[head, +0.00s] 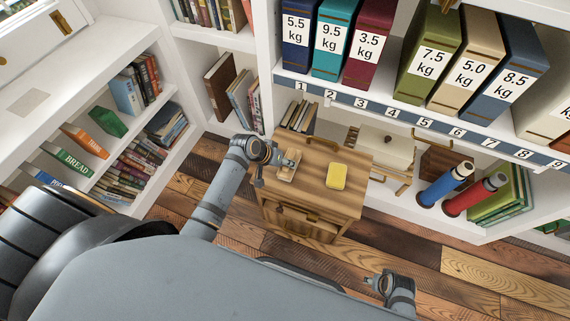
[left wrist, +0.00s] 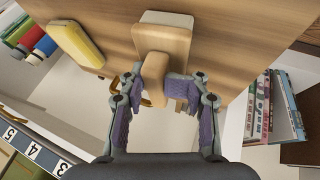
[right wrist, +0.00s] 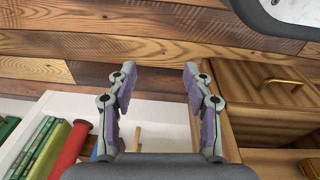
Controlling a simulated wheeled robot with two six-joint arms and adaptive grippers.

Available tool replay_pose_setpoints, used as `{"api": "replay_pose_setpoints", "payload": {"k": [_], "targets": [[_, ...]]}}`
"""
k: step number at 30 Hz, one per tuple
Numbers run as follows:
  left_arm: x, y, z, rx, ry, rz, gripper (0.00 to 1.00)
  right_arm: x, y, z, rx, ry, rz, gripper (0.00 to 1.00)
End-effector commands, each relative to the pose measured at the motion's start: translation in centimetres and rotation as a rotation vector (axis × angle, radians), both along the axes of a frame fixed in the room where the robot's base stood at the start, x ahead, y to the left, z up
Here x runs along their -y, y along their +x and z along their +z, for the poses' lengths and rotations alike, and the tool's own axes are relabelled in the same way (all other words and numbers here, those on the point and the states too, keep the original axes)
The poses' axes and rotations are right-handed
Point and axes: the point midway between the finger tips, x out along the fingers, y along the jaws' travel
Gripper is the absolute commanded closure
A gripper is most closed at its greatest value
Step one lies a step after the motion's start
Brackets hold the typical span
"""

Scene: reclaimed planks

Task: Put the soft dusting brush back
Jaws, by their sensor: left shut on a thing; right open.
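A pale wooden brush (left wrist: 155,66) with a block-shaped grip shows in the left wrist view; its bristles are hidden. In the head view the pale wood (head: 287,177) is at the left of the small wooden cabinet's top (head: 318,160). My left gripper (head: 285,160) is shut on the grip, one finger on each side, in the left wrist view (left wrist: 155,82). I cannot tell whether the brush touches the top. My right gripper (head: 376,283) is open and empty over the floor, low in the head view; it also shows in the right wrist view (right wrist: 157,78).
A yellow block (head: 336,176) lies right of the brush on the cabinet. Numbered shelves of weight-marked binders (head: 430,60) stand behind. Blue and red cylinders (head: 450,184) are at the right. Bookshelves (head: 110,140) fill the left. The plank floor (head: 400,250) is clear at the right.

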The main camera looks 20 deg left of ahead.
Motion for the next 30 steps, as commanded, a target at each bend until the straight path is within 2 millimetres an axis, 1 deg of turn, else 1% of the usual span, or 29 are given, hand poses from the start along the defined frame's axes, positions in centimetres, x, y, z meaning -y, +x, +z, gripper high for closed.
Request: {"api": "replay_pose_setpoints", "payload": {"k": [2,3,9,10,19,21,22,26,30], "targets": [[0.0,-0.2,-0.1,-0.005,0.0,0.0,1.0,0.0,0.0,0.0,0.0,0.0,0.0,0.49],[0.0,-0.2,-0.2,-0.006,0.001,0.0,0.67,0.0,0.0,0.0,0.0,0.0,0.0,0.49],[0.0,-0.2,-0.1,-0.006,0.001,0.0,0.4,0.0,0.0,0.0,0.0,0.0,0.0,0.49],[0.0,-0.2,-0.1,-0.005,0.0,0.0,0.37,0.0,0.0,0.0,0.0,0.0,0.0,0.49],[0.0,-0.2,0.0,-0.004,0.001,0.0,0.37,0.0,0.0,0.0,0.0,0.0,0.0,0.49],[-0.2,-0.3,0.3,-0.004,0.002,0.0,0.37,0.0,0.0,0.2,0.004,-0.001,0.0,0.49],[-0.3,-0.4,0.6,-0.004,0.002,-0.001,0.37,0.1,-0.1,-0.1,0.007,-0.002,0.0,0.49],[-1.2,-1.3,2.7,-0.003,0.004,0.0,0.37,0.8,-1.5,-1.9,0.001,-0.011,0.0,0.49],[-2.4,-2.7,5.5,-0.003,0.005,-0.002,0.37,1.5,-3.5,-3.9,0.006,-0.022,0.0,0.49]]}}
